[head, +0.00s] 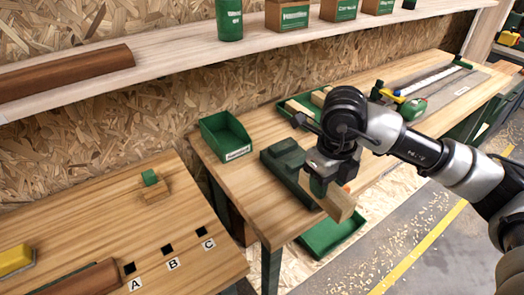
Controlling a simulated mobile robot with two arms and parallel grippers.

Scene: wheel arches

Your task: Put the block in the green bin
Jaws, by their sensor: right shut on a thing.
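A plain wooden block (340,204) is at the fingertips of my right gripper (322,184), which is shut on it. The block is tilted in the picture near the front edge of the right workbench. The gripper hides its upper end. An open green bin (245,152) with a white label stands on the bench's left end, left of the gripper. I see nothing inside it. My left gripper is not in view.
A dark green stepped object (278,170) sits between the bin and the gripper. A green tray (333,240) lies below the bench. A shelf (190,52) runs above.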

